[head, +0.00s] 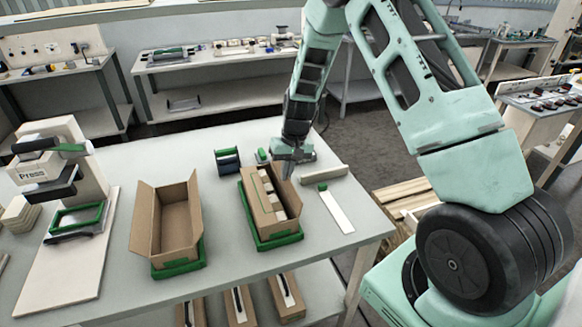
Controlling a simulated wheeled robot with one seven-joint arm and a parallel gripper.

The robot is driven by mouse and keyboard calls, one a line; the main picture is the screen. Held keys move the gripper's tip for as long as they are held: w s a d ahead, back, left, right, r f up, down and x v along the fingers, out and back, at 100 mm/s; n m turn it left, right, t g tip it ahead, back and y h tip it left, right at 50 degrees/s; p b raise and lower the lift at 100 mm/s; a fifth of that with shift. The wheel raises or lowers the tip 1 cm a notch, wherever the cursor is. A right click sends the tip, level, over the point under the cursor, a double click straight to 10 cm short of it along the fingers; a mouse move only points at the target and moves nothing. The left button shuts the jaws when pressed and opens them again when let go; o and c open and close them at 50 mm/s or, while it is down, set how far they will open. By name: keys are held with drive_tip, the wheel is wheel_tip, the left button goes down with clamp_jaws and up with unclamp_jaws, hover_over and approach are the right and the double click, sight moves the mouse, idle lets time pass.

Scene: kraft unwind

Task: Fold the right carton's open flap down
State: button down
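The right carton (263,225) is a brown box in a green tray (283,241) on the light table. Pale items (278,202) show inside it. A brown panel stands along its left side, and a brown piece shows at its far right corner, beside my gripper. My gripper (287,168) points down at this far end of the carton. Its fingers are small and partly merge with the carton, so I cannot tell their opening or whether they touch the flap.
The left carton (177,247) stands open and empty in its green tray. A press (62,165) is at the left. A dark roll (228,160), a white strip with a green end (337,210) and a pale bar (324,173) lie near the right carton. The table's front is clear.

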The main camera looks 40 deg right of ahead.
drive_tip(key=h, duration=0.1)
drive_tip(key=a+h+p, duration=0.1)
drive_tip(key=a+g+h+p, duration=0.1)
drive_tip(key=shift+w+r+h, duration=0.1)
drive_tip(key=shift+w+h, duration=0.15)
drive_tip(key=shift+h, duration=0.05)
drive_tip(key=h, duration=0.1)
drive_tip(key=a+h, duration=0.1)
drive_tip(key=f+h, duration=0.1)
drive_tip(key=shift+w+a+g, duration=0.25)
drive_tip(key=shift+a+g, duration=0.1)
drive_tip(key=shift+g, duration=0.05)
drive_tip(key=h+b, duration=0.1)
drive_tip(key=a+f+g+h+b, duration=0.1)
drive_tip(key=h+b, duration=0.2)
drive_tip(key=shift+w+a+f+h+b, duration=0.25)
drive_tip(key=shift+a+f+h+b, duration=0.05)
drive_tip(key=shift+a, duration=0.05)
drive_tip(key=h+b, duration=0.1)
drive_tip(key=f+g+h+b, duration=0.1)
drive_tip(key=b, duration=0.1)
drive_tip(key=shift+w+a+h, duration=0.1)
drive_tip(key=shift+a+h, duration=0.2)
drive_tip(key=shift+a, duration=0.05)
drive_tip(key=shift+a+h+b, duration=0.1)
drive_tip(key=shift+h+b, duration=0.3)
drive_tip(key=shift+b, duration=0.3)
drive_tip(key=c, duration=1.6)
unclamp_jaws()
drive_tip(key=shift+c, duration=0.2)
